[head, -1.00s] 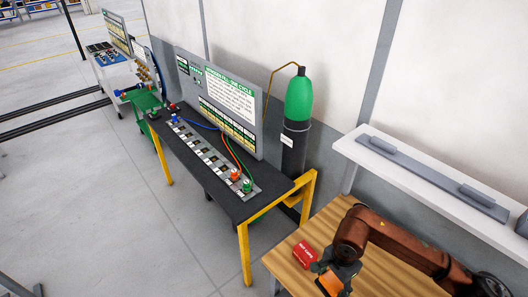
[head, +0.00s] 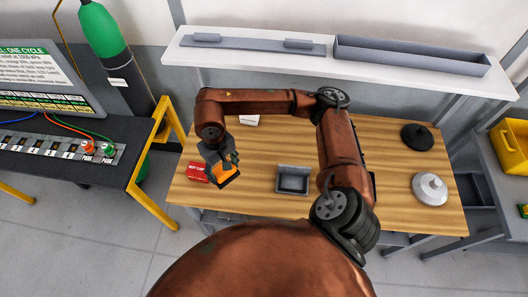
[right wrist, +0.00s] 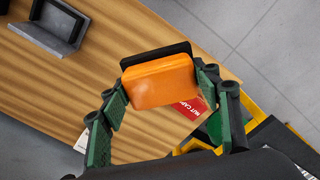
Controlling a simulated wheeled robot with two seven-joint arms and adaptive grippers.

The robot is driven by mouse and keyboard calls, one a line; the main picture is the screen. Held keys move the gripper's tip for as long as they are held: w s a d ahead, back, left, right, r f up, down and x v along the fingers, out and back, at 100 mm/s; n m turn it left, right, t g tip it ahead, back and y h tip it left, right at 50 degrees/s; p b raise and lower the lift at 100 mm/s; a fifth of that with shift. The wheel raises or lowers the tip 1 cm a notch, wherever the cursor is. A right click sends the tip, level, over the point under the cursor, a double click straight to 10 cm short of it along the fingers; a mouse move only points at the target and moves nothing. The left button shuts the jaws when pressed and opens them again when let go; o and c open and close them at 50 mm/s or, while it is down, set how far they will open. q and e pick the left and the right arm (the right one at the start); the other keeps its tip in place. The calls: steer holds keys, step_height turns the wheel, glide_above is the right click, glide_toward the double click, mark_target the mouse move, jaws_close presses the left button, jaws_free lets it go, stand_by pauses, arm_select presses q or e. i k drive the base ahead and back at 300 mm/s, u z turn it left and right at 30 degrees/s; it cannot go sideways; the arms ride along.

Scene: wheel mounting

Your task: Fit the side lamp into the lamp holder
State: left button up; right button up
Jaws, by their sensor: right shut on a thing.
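The side lamp (head: 226,175) is an orange block with a black back plate; it also shows large in the right wrist view (right wrist: 160,83). My right gripper (head: 222,168) is shut on it, with one finger on each side, above the left part of the wooden table. What looks like the lamp holder (head: 292,181), a small grey open bracket, sits on the table to the right of the lamp, apart from it. It shows at the top left of the right wrist view (right wrist: 55,25). My left gripper is not in view.
A red box (head: 196,172) lies just left of the lamp. The wooden table (head: 390,190) also bears a black disc (head: 417,137) and a silver disc (head: 430,188) on the right. A white shelf (head: 300,62) with a grey tray (head: 410,58) runs behind. A yellow-legged bench (head: 140,180) stands left.

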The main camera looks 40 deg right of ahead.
mark_target(292, 179)
steer(key=u, duration=1.6)
steer(key=i, duration=0.9)
steer(key=z, duration=3.45)
steer(key=i, duration=0.5)
steer(key=u, duration=0.05)
